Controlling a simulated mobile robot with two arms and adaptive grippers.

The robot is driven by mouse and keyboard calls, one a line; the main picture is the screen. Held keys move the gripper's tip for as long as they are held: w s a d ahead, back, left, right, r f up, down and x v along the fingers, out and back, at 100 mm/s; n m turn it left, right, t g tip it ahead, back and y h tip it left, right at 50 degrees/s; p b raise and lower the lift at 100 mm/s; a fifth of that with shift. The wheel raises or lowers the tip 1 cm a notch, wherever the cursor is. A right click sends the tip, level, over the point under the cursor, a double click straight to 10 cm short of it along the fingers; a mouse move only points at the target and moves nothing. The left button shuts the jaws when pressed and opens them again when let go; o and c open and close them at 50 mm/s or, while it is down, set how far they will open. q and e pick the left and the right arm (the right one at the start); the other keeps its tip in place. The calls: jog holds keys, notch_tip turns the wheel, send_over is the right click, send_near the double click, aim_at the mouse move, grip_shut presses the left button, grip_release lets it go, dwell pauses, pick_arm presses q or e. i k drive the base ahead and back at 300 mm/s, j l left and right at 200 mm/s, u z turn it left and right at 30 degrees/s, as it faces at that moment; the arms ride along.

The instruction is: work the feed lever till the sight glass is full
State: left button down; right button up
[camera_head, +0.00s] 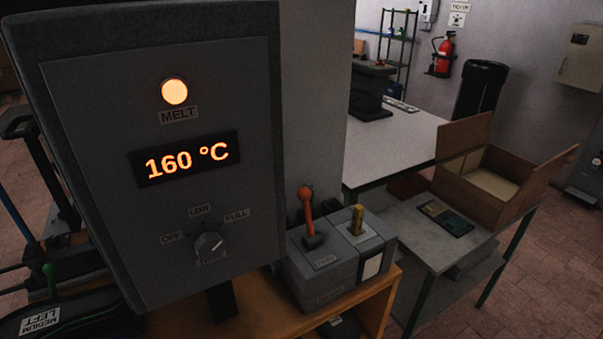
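The feed lever (307,212) has an orange handle and stands nearly upright out of a slot on top of a grey box (318,285). A brass-coloured fitting (357,218) stands on the box's right part. A pale, whitish window (371,266) in a dark frame on the box's front looks like the sight glass; I cannot tell its fill level. A control panel (105,165) at left shows a lit amber MELT lamp (174,92) and a display (187,159) reading 160 °C. Its knob (209,246) appears turned toward FULL. Neither gripper is in view.
The box stands on a wooden bench (378,310). A grey side table (421,254) at right holds a small dark tray (446,217) and an open cardboard box (454,180). Dark equipment labelled MEDIUM LEFT (40,320) is at lower left. Tiled floor (545,275) is clear at right.

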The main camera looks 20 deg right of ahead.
aim_at(304, 193)
jog(key=l+u, duration=0.1)
jog(key=l, duration=1.1)
jog(key=l+u, duration=0.15)
jog(key=l, duration=1.05)
jog(key=k+l+u, duration=0.1)
jog(key=l, duration=1.1)
